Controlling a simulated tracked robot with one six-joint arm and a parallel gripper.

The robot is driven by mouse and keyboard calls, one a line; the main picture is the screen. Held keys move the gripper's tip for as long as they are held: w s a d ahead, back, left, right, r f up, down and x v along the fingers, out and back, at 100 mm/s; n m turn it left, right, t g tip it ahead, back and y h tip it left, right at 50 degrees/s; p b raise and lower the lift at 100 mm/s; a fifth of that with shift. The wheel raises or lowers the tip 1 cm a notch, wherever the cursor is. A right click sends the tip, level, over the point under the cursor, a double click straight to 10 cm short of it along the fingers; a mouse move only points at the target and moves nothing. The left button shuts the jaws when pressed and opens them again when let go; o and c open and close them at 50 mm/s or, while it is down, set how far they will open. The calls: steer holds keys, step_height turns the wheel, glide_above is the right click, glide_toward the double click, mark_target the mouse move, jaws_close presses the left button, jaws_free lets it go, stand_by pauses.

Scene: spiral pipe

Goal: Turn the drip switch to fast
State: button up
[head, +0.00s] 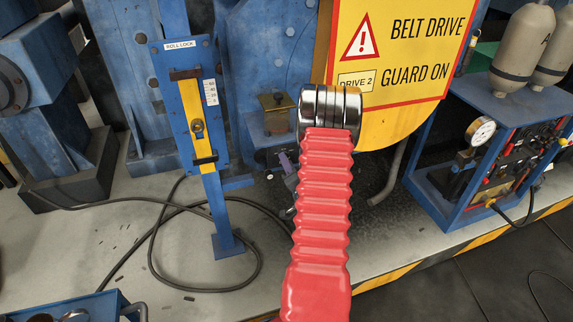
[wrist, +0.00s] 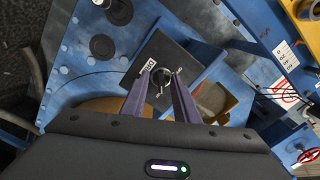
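The switch is not clearly seen there.
A blue roll lock post (head: 190,115) stands left of my arm. A yellow belt drive guard (head: 405,60) stands to the right. A blue cart with a gauge (head: 481,131) and bottles is farther right. Black cables (head: 155,240) lie on the floor at left.

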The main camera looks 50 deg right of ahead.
steer(key=shift+s, duration=0.1)
steer(key=v, duration=1.3)
steer(key=shift+s+a, duration=0.2)
steer(key=shift+s, duration=0.1)
steer(key=s+a+f+n+g+y, duration=0.1)
steer(key=s+f+n+g+y, duration=0.2)
steer(key=f+g, duration=0.3)
steer(key=s+a+f+n+g+y, duration=0.2)
steer(key=s+f+g, duration=0.1)
steer(key=f, duration=0.5)
steer(key=w+a+r+n+y, duration=0.2)
steer(key=a+r+n, duration=0.5)
steer(key=a+r, duration=1.1)
steer(key=w+a+r+n+y, duration=0.1)
steer(key=a+r+n+y, duration=0.2)
steer(key=a+r, duration=1.5)
steer(key=a+n, duration=0.2)
steer(key=n, duration=0.2)
steer(key=shift+w+a, duration=0.35)
steer(key=shift+a, duration=0.05)
